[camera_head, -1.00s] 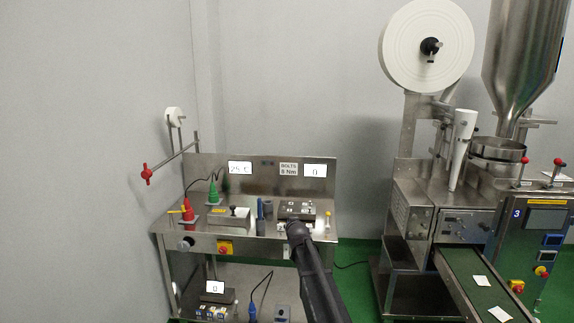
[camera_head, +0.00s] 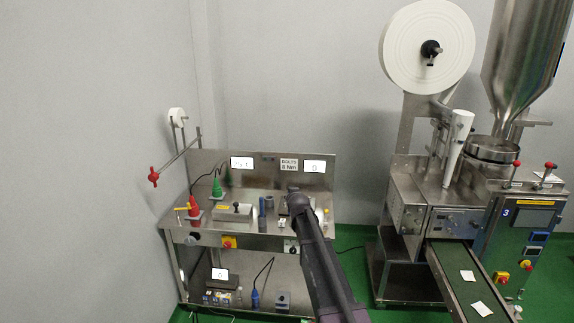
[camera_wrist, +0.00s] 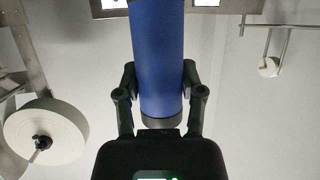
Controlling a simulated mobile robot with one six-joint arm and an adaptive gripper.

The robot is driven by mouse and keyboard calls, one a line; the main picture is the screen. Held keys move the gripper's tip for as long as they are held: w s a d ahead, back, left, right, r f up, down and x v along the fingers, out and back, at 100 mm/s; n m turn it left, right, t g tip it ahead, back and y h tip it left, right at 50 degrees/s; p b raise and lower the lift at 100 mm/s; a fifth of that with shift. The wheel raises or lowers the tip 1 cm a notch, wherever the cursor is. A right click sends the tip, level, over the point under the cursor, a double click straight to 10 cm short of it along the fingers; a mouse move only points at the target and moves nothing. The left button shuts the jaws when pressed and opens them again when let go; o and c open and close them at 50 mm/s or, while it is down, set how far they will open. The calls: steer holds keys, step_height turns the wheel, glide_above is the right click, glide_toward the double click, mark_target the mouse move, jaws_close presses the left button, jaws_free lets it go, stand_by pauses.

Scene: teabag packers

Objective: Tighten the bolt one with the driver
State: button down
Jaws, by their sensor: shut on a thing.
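My gripper (camera_wrist: 159,80) is shut on a thick blue cylindrical driver (camera_wrist: 157,40). Its dark end cap sits between my fingers and its far end runs out of the top of the wrist view. In the head view my own arm reaches over the right part of the steel bench (camera_head: 230,228) and hides my gripper and the driver. The dark bolt block (camera_head: 284,211) is mostly behind my arm, below the "BOLTS 8 Nm" sign (camera_head: 289,164). Bolt one cannot be made out. Whether the driver touches a bolt is hidden.
A blue upright tool (camera_head: 262,207), a metal box with a black knob (camera_head: 235,212), and red (camera_head: 194,208) and green (camera_head: 217,187) cone-shaped tools stand left of my arm. A small yellow-topped item (camera_head: 326,215) stands close on the right. The packing machine (camera_head: 410,215) is farther right.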

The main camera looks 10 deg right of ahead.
steer(key=shift+r+p, duration=1.3)
steer(key=shift+r, duration=0.55)
